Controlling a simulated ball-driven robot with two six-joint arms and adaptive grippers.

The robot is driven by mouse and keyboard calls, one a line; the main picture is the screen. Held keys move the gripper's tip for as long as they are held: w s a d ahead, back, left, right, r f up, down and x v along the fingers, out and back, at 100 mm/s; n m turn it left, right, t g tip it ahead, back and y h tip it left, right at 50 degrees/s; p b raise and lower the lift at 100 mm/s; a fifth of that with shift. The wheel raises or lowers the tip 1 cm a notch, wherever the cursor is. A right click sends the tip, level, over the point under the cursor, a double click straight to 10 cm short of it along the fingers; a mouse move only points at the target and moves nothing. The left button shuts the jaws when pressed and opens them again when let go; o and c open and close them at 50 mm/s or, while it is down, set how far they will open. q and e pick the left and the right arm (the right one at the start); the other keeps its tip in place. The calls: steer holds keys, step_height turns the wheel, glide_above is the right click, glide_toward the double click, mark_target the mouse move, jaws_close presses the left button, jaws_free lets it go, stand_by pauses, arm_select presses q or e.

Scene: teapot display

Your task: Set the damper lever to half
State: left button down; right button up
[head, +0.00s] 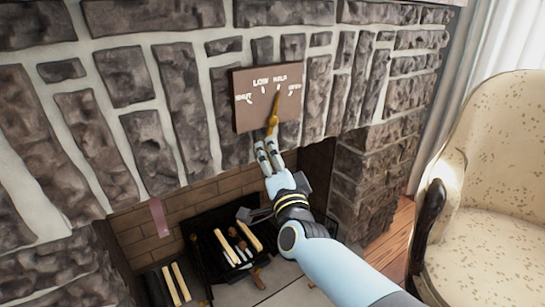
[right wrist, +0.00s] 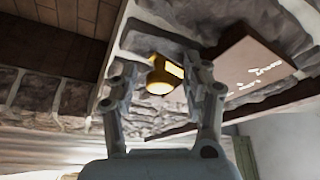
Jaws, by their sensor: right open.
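The damper plate (head: 252,112) is a brown panel on the stone chimney front, with white marks reading SHUT, LOW, HALF and OPEN. Its brass damper lever (head: 273,118) is tilted slightly right of upright, and its upper tip points at the HALF mark. My right gripper (head: 268,147) is open just below the lever's lower end. In the right wrist view, the lever's brass knob (right wrist: 160,82) shows between the spread fingers (right wrist: 162,92), with no clear contact. The plate (right wrist: 258,68) also shows there at the right. My left gripper is out of view.
The stone chimney wall (head: 178,80) rises behind the plate. Below is the brick firebox with a dark grate (head: 205,240) holding logs. A pinkish strip (head: 159,217) hangs at the left. A cream armchair (head: 490,150) stands at the right.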

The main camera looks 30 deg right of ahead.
steer(key=v, duration=1.2)
steer(key=s+f+n+g+y, duration=0.1)
steer(key=s+f+n+g, duration=0.3)
steer(key=f, duration=0.6)
steer(key=s+f+n+g+y, duration=0.1)
steer(key=s+f+y, duration=0.1)
steer(key=s+f, duration=0.55)
steer(key=s+f+n+g+y, duration=0.1)
steer(key=s+f+n+g, duration=0.25)
steer(key=f, duration=0.75)
steer(key=s+d+f+n+g, duration=0.1)
steer(key=s+f, duration=0.4)
steer(key=s, duration=0.5)
steer(key=s+d+f+n+g, duration=0.2)
steer(key=s+f+n+g, duration=0.2)
steer(key=s, duration=0.7)
steer(key=s+d+f+n+g, duration=0.2)
steer(key=s+f+g, duration=0.3)
steer(key=s, duration=0.6)
steer(key=shift+f+g, duration=0.35)
steer(key=shift+f, duration=0.2)
